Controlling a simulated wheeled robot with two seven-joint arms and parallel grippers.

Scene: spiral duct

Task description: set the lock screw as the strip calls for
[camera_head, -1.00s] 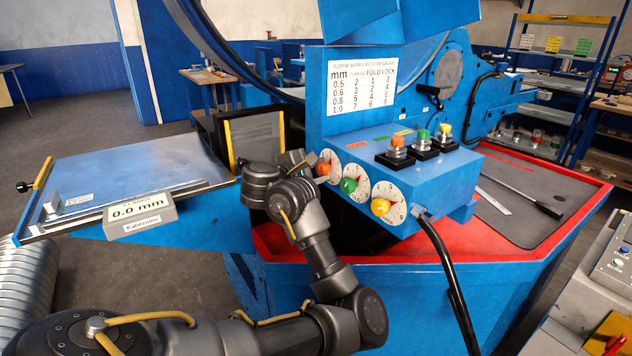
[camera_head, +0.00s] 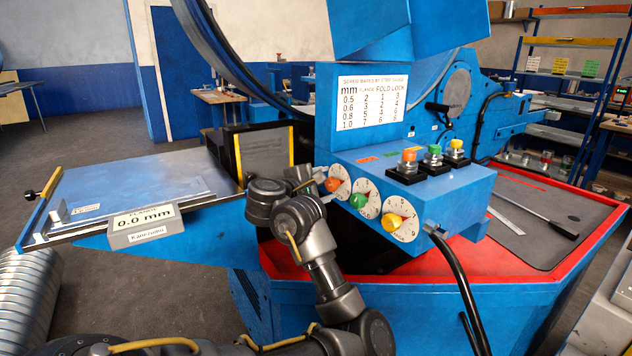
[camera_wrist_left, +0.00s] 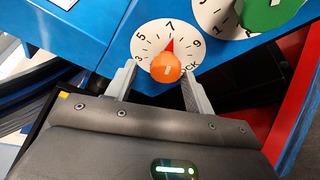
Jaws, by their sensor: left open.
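The orange lock screw (camera_head: 333,184) is a round knob on a white numbered dial (camera_head: 342,175) at the left end of the blue control box. In the left wrist view the orange knob (camera_wrist_left: 166,68) shows close up, with "OCK" legible on its dial and the red pointer near 7. My left gripper (camera_wrist_left: 157,72) is open, with one finger on each side of the knob; I cannot tell whether they touch it. In the head view my left gripper (camera_head: 320,186) is at the orange knob. The white strip table (camera_head: 372,101) lists mm, flange, fold and lock values.
A green knob (camera_head: 357,201) and a yellow knob (camera_head: 391,223) sit on dials to the right. A gauge (camera_head: 142,222) reading 0.0 mm lies on the left table's edge. Coloured buttons (camera_head: 433,152) top the box. A black cable (camera_head: 462,285) hangs in front.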

